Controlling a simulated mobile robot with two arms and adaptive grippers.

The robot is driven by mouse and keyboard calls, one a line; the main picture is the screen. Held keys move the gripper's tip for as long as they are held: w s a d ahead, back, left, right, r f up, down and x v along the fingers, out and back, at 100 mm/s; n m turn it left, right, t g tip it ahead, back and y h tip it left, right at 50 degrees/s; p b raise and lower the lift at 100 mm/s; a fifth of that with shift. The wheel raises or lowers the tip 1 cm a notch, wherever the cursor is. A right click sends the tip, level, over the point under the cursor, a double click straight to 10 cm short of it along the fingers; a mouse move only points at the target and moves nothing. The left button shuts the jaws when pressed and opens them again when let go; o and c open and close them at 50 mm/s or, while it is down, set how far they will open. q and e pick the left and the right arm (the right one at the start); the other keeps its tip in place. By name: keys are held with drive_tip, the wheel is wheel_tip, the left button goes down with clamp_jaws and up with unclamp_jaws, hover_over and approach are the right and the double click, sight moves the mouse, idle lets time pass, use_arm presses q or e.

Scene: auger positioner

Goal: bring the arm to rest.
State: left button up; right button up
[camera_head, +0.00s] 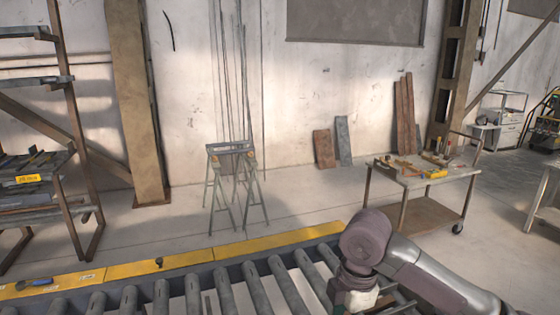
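My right arm comes in from the lower right over a roller conveyor (225,290). Its rounded joint is above the rollers, and the arm bends down there toward the bottom edge. The wrist end and part of my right gripper (356,301) show low at the bottom edge, with a pale part and a bit of green. The fingertips are cut off or hidden, so I cannot tell whether it is open or holds anything. My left gripper is not in view.
Beyond stand a trestle (232,180), a wheeled cart (425,178) with tools and a shelf rack (35,190). Open floor lies between.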

drive_tip(key=s+a+f+m+t+y, duration=0.2)
drive_tip(key=s+a+f+m+y, duration=0.3)
drive_tip(key=s+f+m, duration=0.6)
drive_tip(key=s+d+f+m+t+h, duration=0.1)
drive_tip(key=s+d+f+m+h, duration=0.55)
drive_tip(key=s+d, duration=0.65)
wheel_tip(320, 180, down, 33)
drive_tip(key=s+m+g+y+b, duration=0.1)
drive_tip(key=s+m+b, duration=0.1)
drive_tip(key=b, duration=0.4)
use_arm(q)
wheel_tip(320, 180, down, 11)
drive_tip(key=b, duration=0.5)
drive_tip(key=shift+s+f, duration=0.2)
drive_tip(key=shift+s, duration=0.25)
use_arm(e)
drive_tip(key=s+d+f, duration=0.1)
drive_tip(key=s+f, duration=0.7)
drive_tip(key=f, duration=0.3)
drive_tip(key=s+d+f+g, duration=0.1)
drive_tip(key=s+d+f, duration=0.1)
drive_tip(key=s+f, duration=0.6)
wheel_tip(320, 180, down, 3)
drive_tip(key=shift+s+r, duration=0.1)
drive_tip(key=shift+s, duration=0.15)
